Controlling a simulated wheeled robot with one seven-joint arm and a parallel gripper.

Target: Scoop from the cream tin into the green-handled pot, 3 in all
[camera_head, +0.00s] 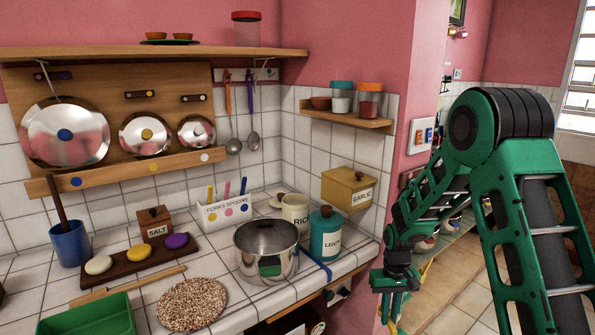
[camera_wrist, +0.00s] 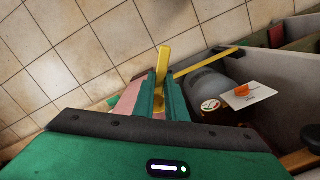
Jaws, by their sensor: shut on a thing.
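My gripper (camera_head: 391,303) hangs low, right of the counter's edge. In the wrist view my gripper (camera_wrist: 160,98) is shut on a yellow handle (camera_wrist: 163,60) that sticks up between the fingers; the held thing's other end is mostly hidden. A cream tin marked RICE (camera_head: 296,213) stands at the back of the counter, partly behind a shiny steel pot (camera_head: 266,262). My gripper is apart from both.
A teal lentil tin (camera_head: 326,238) stands right of the pot. A woven round mat (camera_head: 192,304) and green tray (camera_head: 88,320) lie in front. A garlic box (camera_head: 349,188) hangs on the wall. In the wrist view a card with an orange mark (camera_wrist: 246,92) lies right of my fingers.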

